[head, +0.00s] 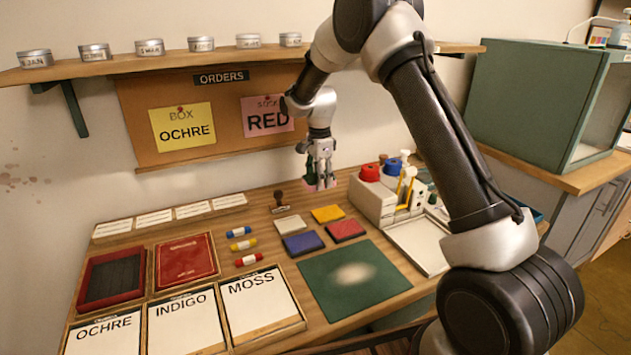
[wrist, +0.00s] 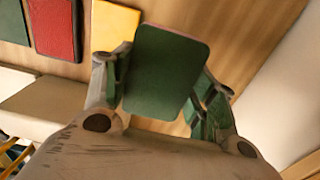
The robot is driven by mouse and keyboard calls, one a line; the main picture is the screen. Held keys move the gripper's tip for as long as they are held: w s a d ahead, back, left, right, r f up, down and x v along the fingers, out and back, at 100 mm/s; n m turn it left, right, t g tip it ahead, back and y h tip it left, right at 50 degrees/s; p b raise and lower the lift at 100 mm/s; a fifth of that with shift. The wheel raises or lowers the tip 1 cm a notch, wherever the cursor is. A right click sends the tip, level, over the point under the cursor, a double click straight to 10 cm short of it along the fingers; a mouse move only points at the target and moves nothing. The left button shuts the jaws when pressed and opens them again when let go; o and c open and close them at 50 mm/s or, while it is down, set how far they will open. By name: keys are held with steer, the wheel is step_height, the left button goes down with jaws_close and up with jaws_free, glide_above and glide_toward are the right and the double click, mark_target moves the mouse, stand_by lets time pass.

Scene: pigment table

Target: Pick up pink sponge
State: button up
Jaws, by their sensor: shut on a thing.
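My gripper (head: 320,176) is above the back of the table and is shut on a flat pad, the pink sponge (wrist: 168,72). In the wrist view the pad shows a dark green face with a thin pinkish edge along its top, between the two fingers of my gripper (wrist: 158,92). In the head view only small bits of pink (head: 333,183) show beside the fingertips, and the fingers hide the rest. The pad looks clear of the table.
Yellow (head: 328,214), red (head: 345,230), blue (head: 303,244) and pale (head: 291,224) pads lie on the table below. A wooden-handled stamp (head: 280,203) stands to their left. A pale machine with red and blue knobs (head: 376,200) is at the right. A green mat (head: 325,290) lies in front.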

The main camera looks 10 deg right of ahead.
steer(key=s+d, duration=0.1)
steer(key=s, duration=0.4)
steer(key=s+d, duration=0.1)
steer(key=s, duration=0.5)
steer(key=s+d, duration=0.1)
steer(key=s, duration=0.4)
steer(key=shift+s+d, duration=0.1)
steer(key=shift+s, duration=0.15)
steer(key=shift+c, duration=1.2)
steer(key=shift+d, duration=0.15)
